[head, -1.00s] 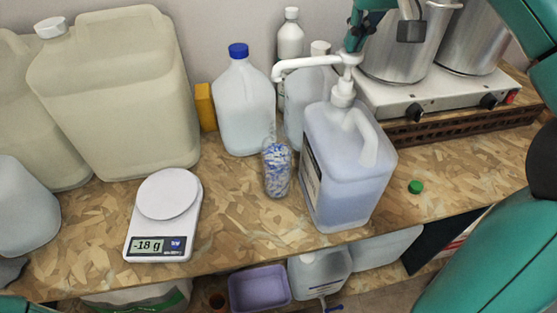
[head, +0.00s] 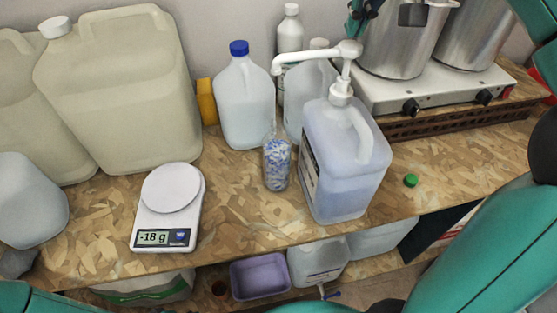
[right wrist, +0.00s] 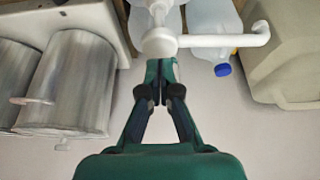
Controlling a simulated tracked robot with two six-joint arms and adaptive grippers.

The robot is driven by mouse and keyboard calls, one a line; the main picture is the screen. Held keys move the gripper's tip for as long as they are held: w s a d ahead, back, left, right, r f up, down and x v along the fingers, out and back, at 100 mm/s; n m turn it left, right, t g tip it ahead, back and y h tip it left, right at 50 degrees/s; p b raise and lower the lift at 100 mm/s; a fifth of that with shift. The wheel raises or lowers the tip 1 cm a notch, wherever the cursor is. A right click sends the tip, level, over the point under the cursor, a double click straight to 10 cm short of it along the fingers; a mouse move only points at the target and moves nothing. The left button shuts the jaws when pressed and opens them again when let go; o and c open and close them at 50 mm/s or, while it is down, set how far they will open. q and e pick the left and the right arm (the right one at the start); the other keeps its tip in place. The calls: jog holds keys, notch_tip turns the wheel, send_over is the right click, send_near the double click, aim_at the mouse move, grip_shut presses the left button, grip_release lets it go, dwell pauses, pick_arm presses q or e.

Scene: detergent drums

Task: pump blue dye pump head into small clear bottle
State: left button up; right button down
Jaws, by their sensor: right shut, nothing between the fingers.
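The white pump head (head: 347,48) stands on the translucent jug of blue liquid (head: 345,165), its stem raised. Its long spout points left, with the tip above the small clear bottle (head: 277,165). That bottle stands upright left of the jug and shows speckled blue and white. My right gripper (head: 353,30) is shut and empty, just above the pump head. In the right wrist view, its closed fingers (right wrist: 160,72) point at the pump head (right wrist: 159,42); I cannot tell whether they touch. My left gripper is out of view.
A scale (head: 168,205) reading -18 g is at left. Large beige drums (head: 120,90) and a blue-capped jug (head: 243,100) stand behind. A green cap (head: 410,180) lies right of the pump jug. Steel pots (head: 400,40) sit on a hot plate (head: 440,95).

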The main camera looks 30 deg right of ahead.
aim_at(354, 48)
jog(key=shift+f+b, duration=2.3)
jog(key=shift+f, duration=0.55)
jog(key=shift+r, duration=0.1)
notch_tip(354, 48, up, 6)
jog(key=p, duration=0.6)
jog(key=shift+f, duration=0.2)
jog(key=shift+r, duration=0.1)
jog(key=shift+r, duration=2.9)
